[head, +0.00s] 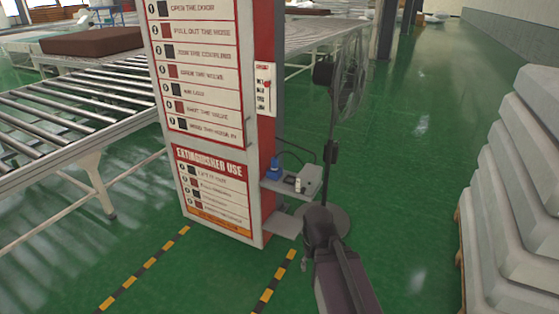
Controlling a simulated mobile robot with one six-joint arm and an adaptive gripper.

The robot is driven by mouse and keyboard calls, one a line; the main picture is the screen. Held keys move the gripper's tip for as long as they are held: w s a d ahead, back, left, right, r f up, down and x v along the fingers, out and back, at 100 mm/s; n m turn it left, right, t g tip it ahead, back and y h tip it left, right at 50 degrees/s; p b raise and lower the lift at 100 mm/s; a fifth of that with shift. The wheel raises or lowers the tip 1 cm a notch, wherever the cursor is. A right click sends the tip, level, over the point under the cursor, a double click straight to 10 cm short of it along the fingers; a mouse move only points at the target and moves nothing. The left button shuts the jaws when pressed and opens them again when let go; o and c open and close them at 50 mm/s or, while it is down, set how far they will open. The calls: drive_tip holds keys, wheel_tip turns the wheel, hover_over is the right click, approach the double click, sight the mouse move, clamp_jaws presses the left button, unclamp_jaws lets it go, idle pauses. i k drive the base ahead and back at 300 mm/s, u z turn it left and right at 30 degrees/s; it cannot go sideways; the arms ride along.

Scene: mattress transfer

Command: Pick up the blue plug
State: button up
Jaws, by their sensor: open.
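The blue plug (274,169) is small in the head view. It sits at the right side of the red and white cabinet, above a small grey shelf (286,190). A dark cable runs near it. Right of it is a small grey box (309,177) with what look like sockets on its face. Whether the plug is seated in something cannot be told at this size. My dark arm rises from the bottom edge, below and right of the plug and apart from it. My gripper cannot be made out in this view.
The tall extinguisher cabinet (212,190) stands left of the plug. A black pedestal fan (330,150) stands close behind the grey box. Green floor is clear between fan and stack.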

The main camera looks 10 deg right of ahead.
sight(274, 162)
drive_tip(key=i, duration=0.95)
drive_tip(key=u, duration=0.05)
